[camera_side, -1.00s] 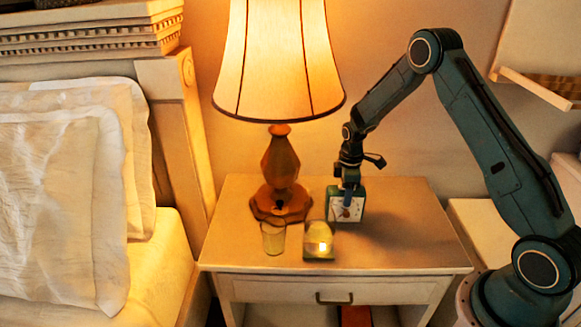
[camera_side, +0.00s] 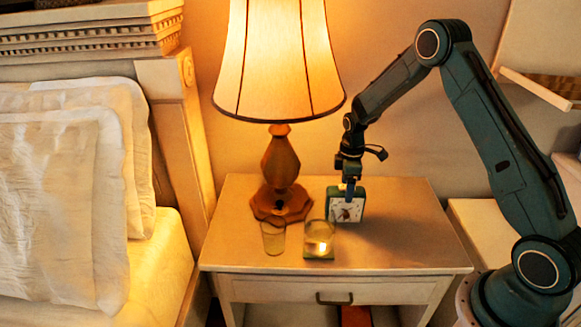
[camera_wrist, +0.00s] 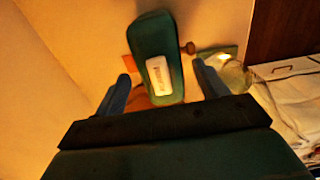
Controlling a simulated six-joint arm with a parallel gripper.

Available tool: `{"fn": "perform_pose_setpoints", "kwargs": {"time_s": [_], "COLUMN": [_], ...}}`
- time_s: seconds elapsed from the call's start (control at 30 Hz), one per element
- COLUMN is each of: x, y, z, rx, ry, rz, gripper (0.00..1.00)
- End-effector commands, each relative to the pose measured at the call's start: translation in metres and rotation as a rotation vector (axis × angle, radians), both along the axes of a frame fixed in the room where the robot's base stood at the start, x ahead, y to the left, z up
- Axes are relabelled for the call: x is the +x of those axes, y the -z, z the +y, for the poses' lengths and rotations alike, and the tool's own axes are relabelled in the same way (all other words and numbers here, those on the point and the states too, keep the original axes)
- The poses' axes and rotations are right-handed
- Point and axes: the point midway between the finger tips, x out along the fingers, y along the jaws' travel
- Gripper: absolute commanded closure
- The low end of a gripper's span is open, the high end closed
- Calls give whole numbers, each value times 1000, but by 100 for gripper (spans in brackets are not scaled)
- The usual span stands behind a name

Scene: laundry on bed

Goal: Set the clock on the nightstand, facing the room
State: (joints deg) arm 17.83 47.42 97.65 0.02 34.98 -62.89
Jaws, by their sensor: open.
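The clock (camera_side: 346,209), a green box with a white dial, stands upright on the nightstand (camera_side: 410,235), right of the lamp. Its dial faces the nightstand's front and the side camera. My gripper (camera_side: 349,186) is open, pointing down at the top of the clock. In the wrist view the clock's green top (camera_wrist: 155,45) with a white plate lies between my gripper's (camera_wrist: 162,71) two spread blue fingers, with gaps on both sides. I cannot tell how far the fingertips clear the clock's top.
A lit lamp (camera_side: 280,165) stands left of the clock. A clear glass (camera_side: 273,238) and a lit candle in a glass (camera_side: 319,240) stand in front of the lamp, the candle close to the clock. The right side of the nightstand top is clear. The bed (camera_side: 160,270) is at left.

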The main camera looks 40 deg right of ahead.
Motion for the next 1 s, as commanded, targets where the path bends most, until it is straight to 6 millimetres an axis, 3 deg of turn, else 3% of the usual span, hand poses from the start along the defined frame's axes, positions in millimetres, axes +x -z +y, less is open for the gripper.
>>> {"fn": "perform_pose_setpoints", "kwargs": {"time_s": [0.5, 0.7, 1.0], "x": [1, 0, 0], "y": [-80, -92, -94], "z": [0, 0, 0], "rx": [0, 0, 0], "ry": [0, 0, 0], "rz": [-3, -1, -1], "gripper": [28, 28, 28]}}
